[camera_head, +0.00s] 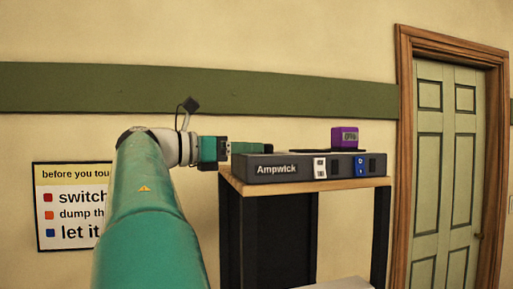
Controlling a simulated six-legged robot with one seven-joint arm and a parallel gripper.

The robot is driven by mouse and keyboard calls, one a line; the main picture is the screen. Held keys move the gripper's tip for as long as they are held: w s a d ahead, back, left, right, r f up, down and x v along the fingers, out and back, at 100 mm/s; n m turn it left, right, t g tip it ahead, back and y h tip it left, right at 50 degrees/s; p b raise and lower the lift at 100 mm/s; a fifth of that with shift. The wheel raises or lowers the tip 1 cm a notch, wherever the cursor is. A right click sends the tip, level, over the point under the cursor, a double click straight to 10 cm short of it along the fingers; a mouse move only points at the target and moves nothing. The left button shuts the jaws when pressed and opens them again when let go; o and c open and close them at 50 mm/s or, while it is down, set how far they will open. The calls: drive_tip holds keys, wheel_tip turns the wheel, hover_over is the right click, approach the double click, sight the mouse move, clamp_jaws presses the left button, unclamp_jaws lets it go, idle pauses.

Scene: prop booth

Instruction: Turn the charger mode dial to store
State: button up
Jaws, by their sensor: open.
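A dark grey charger (300,172) marked "Ampwick" sits on the wooden top of a stand. Its front carries a white label or switch (320,168), a blue one (361,167) and dark squares. I cannot make out a mode dial or the word store; the details are too small. My gripper (268,148) is open, seen from the side, at the left end of the charger and about level with its top. It may overlap the charger only in the picture; I cannot tell whether they touch. Nothing shows between the fingers.
A purple box (344,137) with a small display stands behind or on the charger. The stand's wooden top (300,186) has dark legs. A sign (72,205) hangs on the wall at left, partly hidden by my arm. A green door (443,165) is at right.

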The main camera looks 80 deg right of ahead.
drive_tip(key=x, duration=0.3)
drive_tip(key=shift+s+d, duration=0.1)
drive_tip(key=c, duration=1)
drive_tip(key=shift+w+d+m+g+y, duration=0.1)
drive_tip(key=shift+d+m+g+y, duration=0.05)
drive_tip(key=shift+m+g+y, duration=0.7)
drive_tip(key=shift+w+d+m+g+y, duration=0.15)
drive_tip(key=shift+m+g+y, duration=0.4)
drive_tip(key=shift+y, duration=0.5)
drive_tip(key=o, duration=1)
drive_tip(key=v, duration=1.3)
drive_tip(key=shift+w+a, duration=0.2)
drive_tip(key=shift+w, duration=0.15)
